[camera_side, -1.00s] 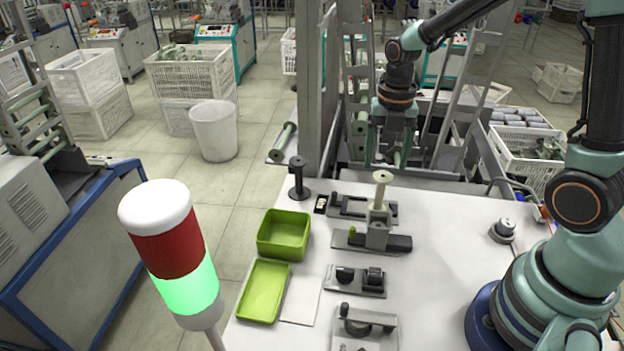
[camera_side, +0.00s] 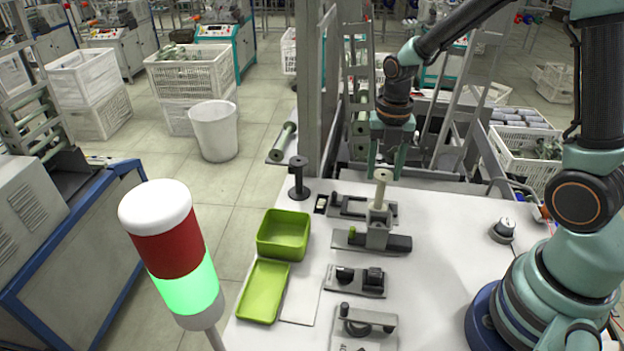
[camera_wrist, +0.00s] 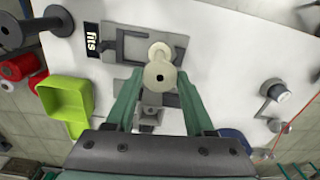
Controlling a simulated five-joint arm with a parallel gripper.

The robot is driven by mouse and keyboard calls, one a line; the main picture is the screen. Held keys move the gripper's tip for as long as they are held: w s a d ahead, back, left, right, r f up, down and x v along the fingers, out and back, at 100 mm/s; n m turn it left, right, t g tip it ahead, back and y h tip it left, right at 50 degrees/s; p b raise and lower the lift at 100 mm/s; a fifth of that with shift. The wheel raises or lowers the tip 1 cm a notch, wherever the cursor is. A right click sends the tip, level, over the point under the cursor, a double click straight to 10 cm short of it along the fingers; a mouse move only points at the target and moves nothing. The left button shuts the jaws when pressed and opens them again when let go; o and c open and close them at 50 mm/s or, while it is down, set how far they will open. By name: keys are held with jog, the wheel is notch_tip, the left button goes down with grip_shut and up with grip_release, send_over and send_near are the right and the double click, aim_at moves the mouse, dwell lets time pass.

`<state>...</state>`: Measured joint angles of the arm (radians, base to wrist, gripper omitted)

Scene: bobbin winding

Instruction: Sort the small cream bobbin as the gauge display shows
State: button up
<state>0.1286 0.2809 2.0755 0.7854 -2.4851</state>
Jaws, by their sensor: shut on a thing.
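The small cream bobbin (camera_side: 381,192) stands upright on the grey block of the gauge (camera_side: 377,236). In the wrist view the bobbin (camera_wrist: 161,76) lies between my fingertips, seen from above. My gripper (camera_side: 385,174) comes down from above and is shut on the bobbin near its upper end. The gripper's fingers (camera_wrist: 158,82) reach either side of it in the wrist view. The small gauge display (camera_wrist: 92,40) reads "fits"; it also shows in the side view (camera_side: 320,204), too small to read there.
A deep green box (camera_side: 284,236) and a shallow green tray (camera_side: 263,292) stand left of the gauge. A dark spool (camera_side: 299,180) stands behind the box. Small dark fixtures (camera_side: 356,281) stand in front. The signal tower (camera_side: 187,290) glows green.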

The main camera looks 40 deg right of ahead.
jog(key=shift+r, duration=2.35)
jog(key=shift+r, duration=0.1)
jog(key=shift+r, duration=0.35)
notch_tip(320, 180, up, 6)
jog(key=a+n, duration=0.6)
jog(key=a, duration=2.3)
notch_tip(320, 180, down, 10)
jog(key=shift+w+a, duration=0.15)
jog(key=shift+w, duration=0.2)
jog(key=shift+f, duration=0.85)
